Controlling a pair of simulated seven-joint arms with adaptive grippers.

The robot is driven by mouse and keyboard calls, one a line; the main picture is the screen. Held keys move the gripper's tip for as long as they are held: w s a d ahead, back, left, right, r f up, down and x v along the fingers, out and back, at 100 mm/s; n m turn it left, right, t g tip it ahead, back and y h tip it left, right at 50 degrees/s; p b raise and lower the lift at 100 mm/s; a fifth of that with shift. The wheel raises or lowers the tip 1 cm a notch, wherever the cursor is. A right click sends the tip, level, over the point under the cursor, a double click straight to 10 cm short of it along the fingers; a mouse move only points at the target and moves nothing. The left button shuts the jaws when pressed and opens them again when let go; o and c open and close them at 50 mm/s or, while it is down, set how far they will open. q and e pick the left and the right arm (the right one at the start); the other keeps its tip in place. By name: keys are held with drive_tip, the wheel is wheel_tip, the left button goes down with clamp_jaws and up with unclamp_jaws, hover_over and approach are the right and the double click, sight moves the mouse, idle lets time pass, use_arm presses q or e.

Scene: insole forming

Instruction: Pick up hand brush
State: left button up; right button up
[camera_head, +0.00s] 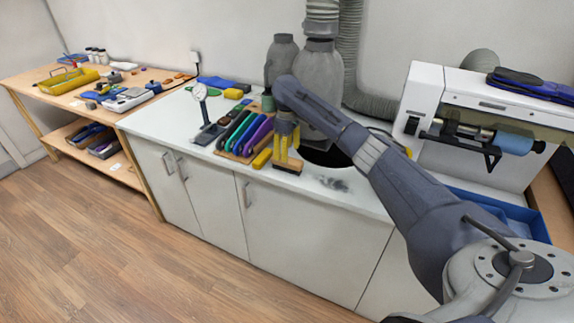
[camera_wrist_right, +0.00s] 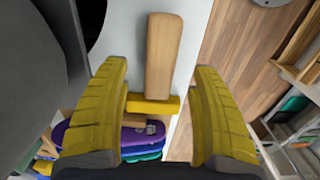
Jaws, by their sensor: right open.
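The hand brush (camera_head: 288,166) lies on the white counter near its front edge, with a wooden back and a darker strip below. In the right wrist view its wooden back (camera_wrist_right: 162,55) extends upward, ahead of and partly between the finger tips. My right gripper (camera_head: 286,146) is open above the brush, its yellow fingers pointing down. In the wrist view the open fingers (camera_wrist_right: 158,88) stand to either side with nothing gripped. Whether they touch the brush cannot be told. My left gripper is not in view.
A yellow block (camera_head: 262,158) lies just left of the brush and shows between my fingers in the wrist view (camera_wrist_right: 153,104). A dark round opening (camera_head: 322,157) is to the right.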

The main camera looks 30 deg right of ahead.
sight(287, 164)
drive_tip(key=shift+f, duration=2.95)
clamp_jaws()
drive_tip(key=shift+r, duration=0.1)
